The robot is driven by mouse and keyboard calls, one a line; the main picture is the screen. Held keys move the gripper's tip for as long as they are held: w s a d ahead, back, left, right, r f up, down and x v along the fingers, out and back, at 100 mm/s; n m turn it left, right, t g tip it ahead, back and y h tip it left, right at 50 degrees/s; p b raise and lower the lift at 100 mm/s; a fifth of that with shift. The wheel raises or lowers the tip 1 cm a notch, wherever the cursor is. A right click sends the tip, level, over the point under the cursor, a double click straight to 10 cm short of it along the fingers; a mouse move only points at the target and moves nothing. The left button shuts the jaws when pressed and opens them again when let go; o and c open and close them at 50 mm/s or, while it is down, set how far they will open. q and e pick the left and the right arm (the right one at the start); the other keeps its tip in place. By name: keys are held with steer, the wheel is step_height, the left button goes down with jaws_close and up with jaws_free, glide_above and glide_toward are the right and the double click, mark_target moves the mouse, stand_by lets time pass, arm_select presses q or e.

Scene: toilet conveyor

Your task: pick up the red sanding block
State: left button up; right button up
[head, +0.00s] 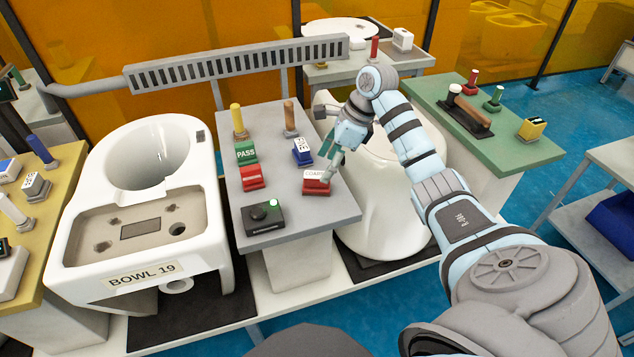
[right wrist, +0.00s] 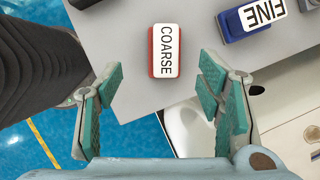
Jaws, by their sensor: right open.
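The red sanding block (head: 316,187) lies near the right edge of the grey table (head: 300,225). It has a red base and a white top. In the right wrist view its top reads COARSE, and the block (right wrist: 165,50) sits just beyond the fingertips, roughly centred between them. My right gripper (head: 329,162) is above and close to the block, with teal finger pads. In the right wrist view the gripper (right wrist: 162,90) is open and empty, its fingers apart on either side. In the head view a finger partly overlaps the block's right end. My left gripper is not in view.
A blue block labelled FINE (head: 302,152) is behind the red block. A green PASS stamp (head: 246,153), a red stamp (head: 252,178) and a black knob box (head: 263,217) share the table. White toilet bowls stand left (head: 145,200) and right (head: 385,225).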

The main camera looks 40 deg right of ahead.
steer(key=x, duration=0.3)
steer(key=w+x, duration=0.1)
steer(key=x, duration=0.3)
steer(key=shift+d+r, duration=0.1)
steer(key=shift+d, duration=0.15)
steer(key=shift+s, duration=0.1)
steer(key=shift+s+a, duration=0.1)
steer(key=shift+s, duration=0.05)
steer(key=shift+c, duration=0.2)
steer(key=c, duration=1.4)
step_height(320, 180, up, 13)
steer(key=p, duration=0.3)
step_height(320, 180, up, 7)
steer(key=p, duration=0.7)
glide_above(319, 174)
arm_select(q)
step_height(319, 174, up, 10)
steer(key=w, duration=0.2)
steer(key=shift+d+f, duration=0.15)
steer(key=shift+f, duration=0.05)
arm_select(e)
steer(key=shift+w+a, duration=0.15)
steer(key=shift+w, duration=0.05)
arm_select(q)
steer(key=shift+b, duration=0.35)
